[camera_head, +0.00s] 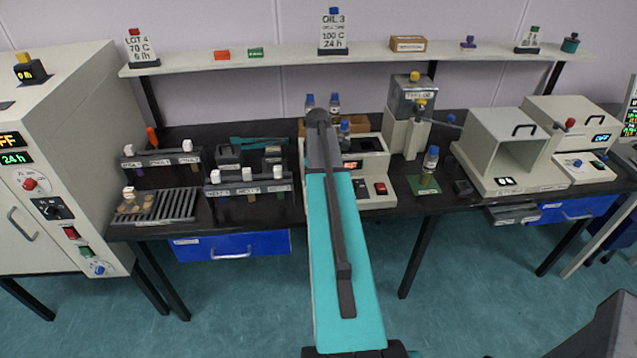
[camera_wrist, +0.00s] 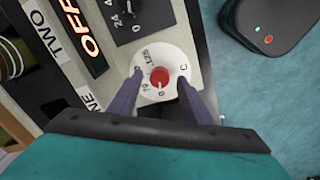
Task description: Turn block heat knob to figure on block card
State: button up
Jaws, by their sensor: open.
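The knob (camera_wrist: 159,77) has a red centre on a round white dial (camera_wrist: 176,62) with figures and a C around it, in the wrist view. My gripper (camera_wrist: 160,88) is open, its two dark fingers on either side of the red knob, over the dial. I cannot tell whether they touch it. The heater block (camera_head: 375,200) stands mid-bench in the head view; my arm hides its knob there. The card reading OIL 3, 100 C, 24 h (camera_head: 333,32) stands on the shelf. The card reading LOT 4, 70 C, 6 h (camera_head: 138,48) stands at the shelf's left end.
A lit OFF display (camera_wrist: 82,38) and a second dial marked 24 (camera_wrist: 128,12) lie beside the knob. Bottles (camera_head: 335,106) stand at the block's back. Racks (camera_head: 249,184) stand left of it, and a bottle (camera_head: 430,160) on a green mat (camera_head: 423,186) stands right.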

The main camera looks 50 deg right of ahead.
jog(key=shift+f, duration=0.45)
jog(key=c, duration=1)
jog(key=shift+c, duration=0.2)
